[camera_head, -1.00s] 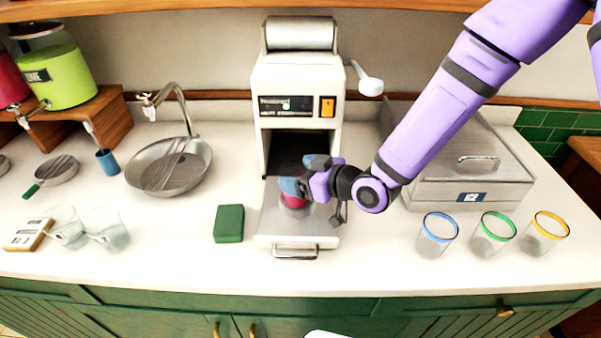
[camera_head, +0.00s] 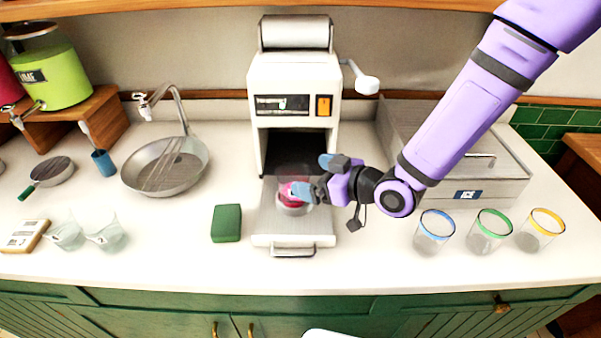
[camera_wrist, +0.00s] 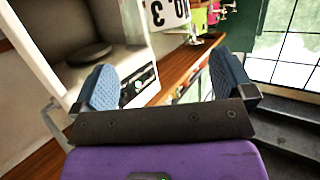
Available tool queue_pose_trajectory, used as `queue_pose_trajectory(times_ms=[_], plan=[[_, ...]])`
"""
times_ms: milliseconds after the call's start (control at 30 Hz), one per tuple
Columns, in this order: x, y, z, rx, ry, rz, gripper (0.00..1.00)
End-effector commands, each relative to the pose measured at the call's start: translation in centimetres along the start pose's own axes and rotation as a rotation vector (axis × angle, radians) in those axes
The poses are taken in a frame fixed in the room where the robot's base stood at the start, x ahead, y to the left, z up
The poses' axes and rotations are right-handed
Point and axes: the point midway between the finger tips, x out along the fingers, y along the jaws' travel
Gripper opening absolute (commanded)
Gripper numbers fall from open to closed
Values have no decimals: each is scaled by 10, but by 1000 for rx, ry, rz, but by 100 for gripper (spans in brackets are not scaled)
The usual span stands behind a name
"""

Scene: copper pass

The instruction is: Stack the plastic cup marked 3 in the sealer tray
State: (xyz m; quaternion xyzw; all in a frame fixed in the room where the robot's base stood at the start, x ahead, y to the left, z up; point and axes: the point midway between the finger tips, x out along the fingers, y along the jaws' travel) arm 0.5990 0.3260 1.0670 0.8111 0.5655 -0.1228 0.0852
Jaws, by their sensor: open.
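A clear plastic cup (camera_head: 291,205) with something pink-red in it stands on the pulled-out sealer tray (camera_head: 268,232). I cannot read a number on it. My gripper (camera_head: 315,175) is open just right of and above the cup, with one blue fingertip overlapping the cup in the head view. I cannot tell whether it touches. In the wrist view the blue fingers of my gripper (camera_wrist: 165,85) are wide apart with nothing held between them. The white sealer (camera_head: 294,85) stands behind the tray, its dark opening facing front.
Two clear cups (camera_head: 107,238) stand at the left beside a labelled block (camera_head: 24,236). A green block (camera_head: 227,223) lies left of the tray. Blue-rimmed (camera_head: 433,238), green-rimmed (camera_head: 488,238) and yellow-rimmed (camera_head: 536,234) glasses stand right, before a steel box (camera_head: 500,190). The front counter is mostly clear.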

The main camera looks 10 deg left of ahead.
Motion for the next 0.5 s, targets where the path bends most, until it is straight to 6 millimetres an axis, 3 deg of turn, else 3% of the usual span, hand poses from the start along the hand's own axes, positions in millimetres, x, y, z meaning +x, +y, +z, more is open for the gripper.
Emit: queue_pose_trajectory(times_ms=[200,500], plan=[[-43,1,0,-1,0,2,100],[-69,0,0,0,-1,0,100]])
